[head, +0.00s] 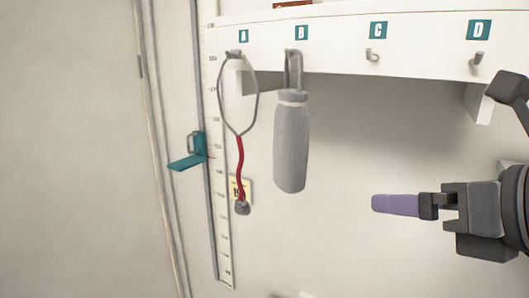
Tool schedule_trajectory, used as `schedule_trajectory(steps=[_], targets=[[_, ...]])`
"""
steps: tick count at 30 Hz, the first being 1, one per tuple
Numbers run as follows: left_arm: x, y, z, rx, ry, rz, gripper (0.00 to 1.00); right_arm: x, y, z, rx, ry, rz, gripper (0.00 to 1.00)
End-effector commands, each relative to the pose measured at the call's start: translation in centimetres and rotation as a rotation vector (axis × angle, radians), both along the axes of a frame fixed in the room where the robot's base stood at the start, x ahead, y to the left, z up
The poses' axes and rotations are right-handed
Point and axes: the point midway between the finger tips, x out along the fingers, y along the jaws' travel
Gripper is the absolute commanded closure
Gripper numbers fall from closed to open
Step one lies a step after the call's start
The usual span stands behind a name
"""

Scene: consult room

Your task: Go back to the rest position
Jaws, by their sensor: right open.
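My right gripper (380,204) comes in from the right edge, below hooks C and D. Its purple finger points left, seen nearly side-on, and the second finger cannot be made out clearly. It is open, and nothing shows held in it. It is apart from the white hook board (340,40) and from everything hanging there. My left gripper is not in view.
A stethoscope (240,155) with a red tube hangs at hook A. A grey bag (291,145) hangs at hook B. Hooks C (373,56) and D (477,59) are bare. A white height scale (214,130) with a teal slider (190,153) stands left.

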Motion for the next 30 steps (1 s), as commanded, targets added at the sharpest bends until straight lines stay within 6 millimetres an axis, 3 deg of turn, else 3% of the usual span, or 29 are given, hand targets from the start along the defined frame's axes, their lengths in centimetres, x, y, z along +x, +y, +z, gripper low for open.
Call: schedule_trajectory(steps=[8, 13, 17, 20, 24, 30], targets=[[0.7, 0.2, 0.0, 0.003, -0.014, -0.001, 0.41, 2.4, 1.6, -6.1, 0.308, 0.253, -0.167, 0.0], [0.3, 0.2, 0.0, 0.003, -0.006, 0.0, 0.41, 3.2, 2.8, -12.4, 0.635, 0.501, -0.402, 0.0], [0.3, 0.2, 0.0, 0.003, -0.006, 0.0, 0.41, 2.5, 3.4, -18.7, 0.957, 0.729, -0.701, 0.0], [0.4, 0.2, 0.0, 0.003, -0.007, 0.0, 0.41, 0.6, 3.4, -23.9, 1.222, 0.884, -1.013, 0.0], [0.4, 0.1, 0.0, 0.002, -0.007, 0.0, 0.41, -3.4, 2.8, -30.2, 1.541, 0.992, -1.495, 0.0], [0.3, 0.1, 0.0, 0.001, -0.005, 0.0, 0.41, -11.0, 1.5, -36.5, 1.854, 0.879, -2.18, 0.0]])
